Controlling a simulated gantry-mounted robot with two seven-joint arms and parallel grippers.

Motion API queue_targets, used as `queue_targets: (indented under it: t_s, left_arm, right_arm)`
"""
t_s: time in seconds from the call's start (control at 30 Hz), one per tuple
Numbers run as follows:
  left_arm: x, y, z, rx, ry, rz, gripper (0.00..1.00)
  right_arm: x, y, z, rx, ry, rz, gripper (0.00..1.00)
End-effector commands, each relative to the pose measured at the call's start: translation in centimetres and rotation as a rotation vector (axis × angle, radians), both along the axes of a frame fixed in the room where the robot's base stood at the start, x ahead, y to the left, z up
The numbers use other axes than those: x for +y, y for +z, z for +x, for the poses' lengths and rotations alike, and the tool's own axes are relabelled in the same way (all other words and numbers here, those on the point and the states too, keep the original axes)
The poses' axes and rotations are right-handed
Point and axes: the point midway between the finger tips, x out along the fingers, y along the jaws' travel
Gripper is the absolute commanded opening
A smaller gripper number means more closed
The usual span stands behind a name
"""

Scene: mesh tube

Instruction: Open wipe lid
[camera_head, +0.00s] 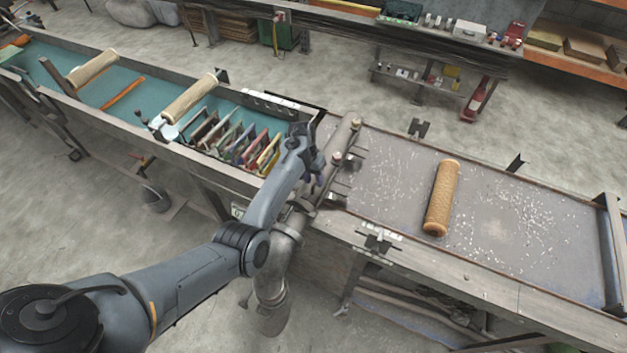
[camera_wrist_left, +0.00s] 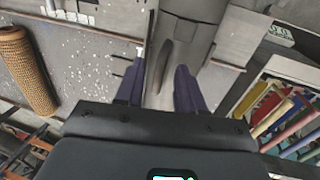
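I cannot pick out a wipe container or its lid in either view. My left gripper (camera_head: 318,180) is over the gap between the teal-lined bench and the grey table. In the left wrist view, its two dark purple fingers (camera_wrist_left: 160,88) are apart, so it is open. A grey metal pipe (camera_wrist_left: 180,45) shows between and beyond the fingers; I cannot tell whether they touch it. In the head view, the pipe (camera_head: 287,245) stands by the table's left end, partly hidden by my left arm. My right gripper is in neither view.
A tan mesh tube (camera_head: 441,198) lies on the grey table (camera_head: 385,180), also visible in the left wrist view (camera_wrist_left: 27,70). The teal bench (camera_head: 60,62) holds two tan rolls (camera_head: 92,67) and several coloured upright pieces (camera_head: 235,143). Brackets line the table edges.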

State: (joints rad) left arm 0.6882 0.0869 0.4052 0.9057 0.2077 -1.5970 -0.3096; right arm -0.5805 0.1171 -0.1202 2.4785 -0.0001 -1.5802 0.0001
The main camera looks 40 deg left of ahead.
Motion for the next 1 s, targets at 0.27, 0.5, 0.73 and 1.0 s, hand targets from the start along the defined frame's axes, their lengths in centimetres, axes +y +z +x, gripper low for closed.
queue_targets:
  t_s: [0.27, 0.5, 0.73, 1.0]
  left_arm:
    - [-0.03, -0.04, 0.01, 0.000, 0.000, 0.000, 0.38]
    - [-0.02, -0.05, 0.01, 0.000, 0.000, 0.000, 0.04]
    - [-0.03, -0.05, 0.01, 0.000, 0.000, 0.000, 0.00]
    - [-0.37, -0.02, 0.26, -0.003, -0.005, -0.012, 0.00]
  right_arm:
    - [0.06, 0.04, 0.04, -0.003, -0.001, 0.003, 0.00]
    - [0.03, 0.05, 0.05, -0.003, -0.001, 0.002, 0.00]
    - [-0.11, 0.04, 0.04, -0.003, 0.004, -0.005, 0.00]
    - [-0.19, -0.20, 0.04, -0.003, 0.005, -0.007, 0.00]
